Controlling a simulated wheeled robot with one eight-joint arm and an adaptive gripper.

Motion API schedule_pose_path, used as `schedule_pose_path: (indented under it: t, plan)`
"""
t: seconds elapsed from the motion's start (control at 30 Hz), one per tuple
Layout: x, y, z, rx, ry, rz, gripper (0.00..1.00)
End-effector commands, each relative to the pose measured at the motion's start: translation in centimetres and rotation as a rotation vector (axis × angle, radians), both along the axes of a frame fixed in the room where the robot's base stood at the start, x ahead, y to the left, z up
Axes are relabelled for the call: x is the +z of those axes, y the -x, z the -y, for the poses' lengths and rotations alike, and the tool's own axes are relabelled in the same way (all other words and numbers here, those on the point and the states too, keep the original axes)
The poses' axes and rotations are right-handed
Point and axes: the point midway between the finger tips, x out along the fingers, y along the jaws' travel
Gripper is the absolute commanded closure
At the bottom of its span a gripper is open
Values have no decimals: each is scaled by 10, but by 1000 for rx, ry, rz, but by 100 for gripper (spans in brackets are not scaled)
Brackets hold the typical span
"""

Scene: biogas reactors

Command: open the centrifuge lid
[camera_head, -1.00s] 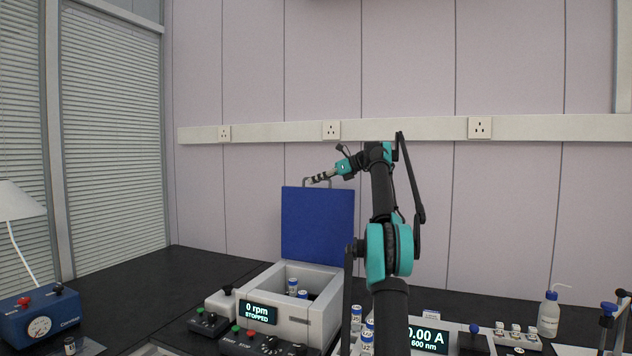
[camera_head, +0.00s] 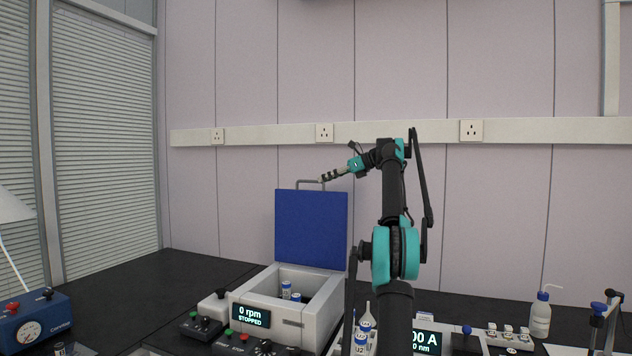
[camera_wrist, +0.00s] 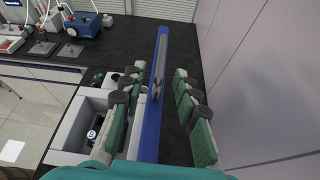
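The centrifuge (camera_head: 310,322) is a light grey box with a display reading "0 rpm STOPPED". Its blue lid (camera_head: 310,228) stands upright at the back, leaving the chamber open. A grey bar handle (camera_head: 310,182) is on the lid's top edge. My gripper (camera_head: 322,179) is at the right end of that handle in the head view. In the wrist view its green fingers (camera_wrist: 158,85) are spread apart, with the lid edge (camera_wrist: 151,125) and the handle (camera_wrist: 160,65) between them. I see a gap on both sides, so it grips nothing.
Blue-capped tubes (camera_head: 286,290) stand in the chamber. A control box with knobs (camera_head: 240,343) is in front. A blue device (camera_head: 35,322) is at left. The wall is behind the lid.

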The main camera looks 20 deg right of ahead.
Motion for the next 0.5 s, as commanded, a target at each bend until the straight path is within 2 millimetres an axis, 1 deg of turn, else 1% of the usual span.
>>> schedule_pose_path:
  t: [0.03,0.3,0.4,0.5]
  plan:
    - [0,6,10,-3,0,0,69]
    - [0,35,54,-3,0,0,69]
    - [0,43,67,-2,0,0,69]
    - [0,48,74,-1,0,0,69]
